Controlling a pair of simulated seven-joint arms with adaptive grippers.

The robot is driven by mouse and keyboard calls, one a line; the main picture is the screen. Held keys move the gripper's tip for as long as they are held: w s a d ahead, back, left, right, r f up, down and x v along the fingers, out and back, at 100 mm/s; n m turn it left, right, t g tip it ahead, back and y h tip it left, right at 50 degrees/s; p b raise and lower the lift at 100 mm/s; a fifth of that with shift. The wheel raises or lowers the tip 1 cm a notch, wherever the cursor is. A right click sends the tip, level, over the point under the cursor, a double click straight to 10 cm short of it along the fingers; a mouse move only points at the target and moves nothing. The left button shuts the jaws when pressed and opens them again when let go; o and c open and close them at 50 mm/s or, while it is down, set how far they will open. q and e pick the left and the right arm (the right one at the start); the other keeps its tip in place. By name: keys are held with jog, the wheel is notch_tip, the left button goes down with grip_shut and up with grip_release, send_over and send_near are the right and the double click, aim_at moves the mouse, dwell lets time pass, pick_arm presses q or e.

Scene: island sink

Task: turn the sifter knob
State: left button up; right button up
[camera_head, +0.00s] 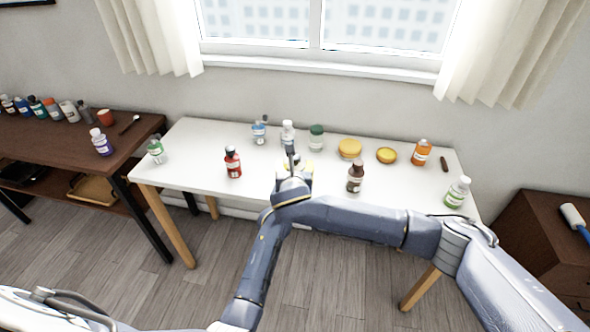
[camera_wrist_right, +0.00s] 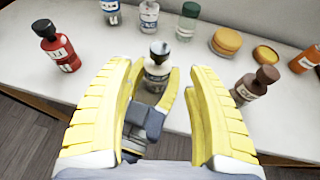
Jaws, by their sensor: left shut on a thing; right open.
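The sifter (camera_wrist_right: 157,72) looks like a small pale, labelled jar in the right wrist view. Its dark rounded knob (camera_wrist_right: 159,48) points up. My left gripper (camera_wrist_right: 156,92), with yellow fingers, is shut around the jar body below the knob. In the head view my left gripper (camera_head: 299,168) is over the white table, and the sifter is mostly hidden by the grippers and arms. My right gripper (camera_wrist_right: 160,82) is open, one yellow finger on each side of the picture, with the sifter and left gripper between and beyond them. It does not visibly touch the knob.
On the white table (camera_head: 200,135) stand a red bottle (camera_head: 233,162), a brown bottle (camera_head: 355,177), a green-capped jar (camera_head: 317,138), an orange bottle (camera_head: 422,153) and yellow round containers (camera_head: 350,149). A dark side table (camera_head: 140,130) stands left, a brown cabinet (camera_head: 535,235) right.

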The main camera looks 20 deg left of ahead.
aim_at(296, 158)
jog(key=shift+v, duration=0.8)
jog(key=w+d+r+n+t+y, duration=0.1)
jog(key=w+d+r+n, duration=0.15)
jog(key=w+d, duration=0.25)
jog(key=s+a+f+n+g+y, duration=0.1)
jog(key=s+f+g+y, duration=0.1)
jog(key=s+g+y, duration=0.1)
jog(key=shift+s+a+x, duration=0.1)
jog(key=shift+a+x, duration=0.05)
jog(key=shift+x, duration=2.85)
jog(key=shift+s+a+x, duration=0.15)
jog(key=shift+x, duration=2.85)
jog(key=shift+c, duration=0.4)
jog(key=c, duration=1.1)
